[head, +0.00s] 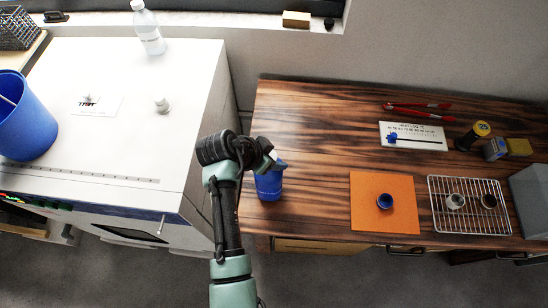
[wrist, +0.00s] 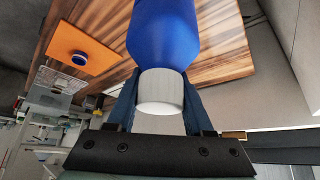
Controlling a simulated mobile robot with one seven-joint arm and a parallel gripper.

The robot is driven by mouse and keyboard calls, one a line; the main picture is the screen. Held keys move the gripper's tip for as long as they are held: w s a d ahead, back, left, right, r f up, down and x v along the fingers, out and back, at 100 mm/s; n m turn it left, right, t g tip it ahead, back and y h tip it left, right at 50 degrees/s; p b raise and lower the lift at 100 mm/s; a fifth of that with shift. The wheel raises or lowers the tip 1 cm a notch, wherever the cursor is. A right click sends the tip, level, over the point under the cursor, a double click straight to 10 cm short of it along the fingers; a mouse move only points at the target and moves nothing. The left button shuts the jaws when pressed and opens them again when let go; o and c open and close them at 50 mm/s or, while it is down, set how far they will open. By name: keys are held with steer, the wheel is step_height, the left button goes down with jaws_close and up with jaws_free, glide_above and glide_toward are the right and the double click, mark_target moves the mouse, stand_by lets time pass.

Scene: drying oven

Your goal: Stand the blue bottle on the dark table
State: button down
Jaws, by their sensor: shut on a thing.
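The blue bottle (head: 268,186) is at the left end of the dark table (head: 310,125), partly hidden by my gripper. My gripper (head: 272,162) is shut on the bottle's upper end. In the wrist view, the blue bottle (wrist: 165,35) has a white cap, and the fingers of my gripper (wrist: 160,97) sit on either side of this cap. The bottle looks roughly upright in the head view. I cannot tell whether its base touches the table.
An orange mat (head: 362,218) with a small blue cup (head: 385,201) lies right of the bottle. A wire rack (head: 438,184) with small cups stands farther right. The white cabinet (head: 125,150) is left, across a gap. The table's middle is clear.

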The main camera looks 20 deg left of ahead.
steer(key=shift+f, duration=0.6)
steer(key=c, duration=0.8)
jaws_free()
steer(key=shift+f, duration=0.2)
steer(key=o, duration=0.5)
